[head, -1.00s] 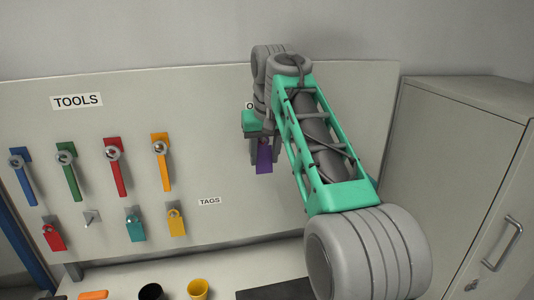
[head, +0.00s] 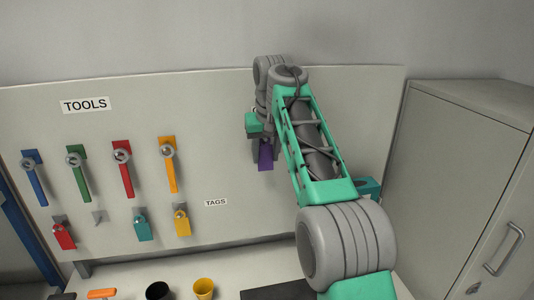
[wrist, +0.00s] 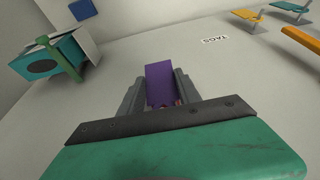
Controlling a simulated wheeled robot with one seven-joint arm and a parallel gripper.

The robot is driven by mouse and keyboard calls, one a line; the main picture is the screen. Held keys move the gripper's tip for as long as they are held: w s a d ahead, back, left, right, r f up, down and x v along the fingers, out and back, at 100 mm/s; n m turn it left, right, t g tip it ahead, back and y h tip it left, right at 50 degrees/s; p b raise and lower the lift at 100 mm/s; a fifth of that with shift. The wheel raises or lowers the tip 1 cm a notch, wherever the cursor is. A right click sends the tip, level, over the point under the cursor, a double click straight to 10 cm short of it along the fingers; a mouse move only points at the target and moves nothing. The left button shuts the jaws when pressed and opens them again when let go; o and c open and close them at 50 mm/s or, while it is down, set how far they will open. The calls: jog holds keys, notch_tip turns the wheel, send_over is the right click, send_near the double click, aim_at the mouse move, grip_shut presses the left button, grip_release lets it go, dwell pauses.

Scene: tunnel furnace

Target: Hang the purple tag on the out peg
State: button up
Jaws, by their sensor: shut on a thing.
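The purple tag (head: 265,155) is held in my gripper (head: 263,148), close in front of the upper right part of the board. In the wrist view the purple tag (wrist: 160,84) sits between the two grey fingers of my gripper (wrist: 158,92), which are shut on it. The out peg cannot be made out; my arm covers that part of the board, including most of a label above the gripper. I cannot tell whether the tag touches a peg.
The board (head: 225,180) carries blue, green, red and orange tools, with red, teal and yellow tags below and one bare peg (head: 98,217). Black (head: 158,291) and yellow (head: 203,289) cups stand below. A grey cabinet (head: 455,190) is at the right.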

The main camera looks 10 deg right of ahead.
dwell(0.3)
jog(key=o, duration=1.4)
jog(key=shift+r, duration=0.1)
jog(key=v, duration=0.7)
jog(key=s+f+t+b, duration=0.1)
jog(key=s+f+b, duration=0.3)
jog(key=s+f, duration=2.3)
jog(key=shift+f, duration=1)
jog(key=shift+s+d, duration=0.1)
